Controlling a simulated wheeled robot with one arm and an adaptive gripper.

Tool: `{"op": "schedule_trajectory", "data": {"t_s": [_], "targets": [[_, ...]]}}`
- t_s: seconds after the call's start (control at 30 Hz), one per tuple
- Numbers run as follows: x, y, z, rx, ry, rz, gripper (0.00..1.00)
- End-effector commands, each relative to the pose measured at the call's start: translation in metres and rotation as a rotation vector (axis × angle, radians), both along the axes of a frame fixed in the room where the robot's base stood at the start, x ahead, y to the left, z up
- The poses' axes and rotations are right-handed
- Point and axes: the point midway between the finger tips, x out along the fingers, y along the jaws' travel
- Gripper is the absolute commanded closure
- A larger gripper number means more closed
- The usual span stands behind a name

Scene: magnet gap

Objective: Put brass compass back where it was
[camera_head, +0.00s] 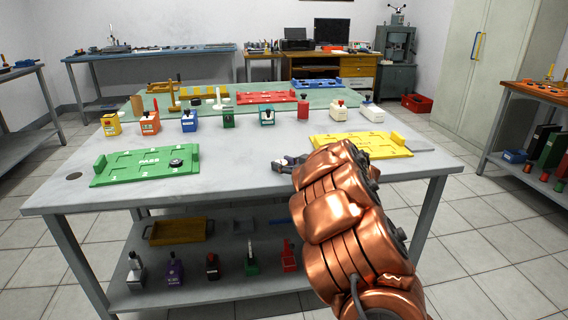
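I cannot make out a brass compass for certain. A small dark round object (177,163) sits on the right part of the green board (125,172), which is marked PASS and has numbered places. A yellow board (360,146) with marked places lies at the right of the table. My gripper (286,162) is low over the table between the two boards, largely hidden by my copper arm. Its fingertips are too small and covered to show whether it is open or holds something.
Several coloured blocks with knobs, such as the orange one (149,123) and the blue one (189,121), stand in a row across the table. Behind them are a red board (265,97) and a brown stand (174,101). The table (235,180) is clear between the green board and my gripper.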

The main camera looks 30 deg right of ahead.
Motion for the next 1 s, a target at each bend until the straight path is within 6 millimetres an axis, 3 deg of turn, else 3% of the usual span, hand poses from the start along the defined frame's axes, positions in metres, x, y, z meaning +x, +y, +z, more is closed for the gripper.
{"op": "schedule_trajectory", "data": {"t_s": [0.23,1.0], "targets": [[0.0,0.0001,0.0001,-0.001,0.0,0.0,0.29],[-0.0053,-0.0013,0.0018,-0.003,0.0,-0.001,0.29]]}}
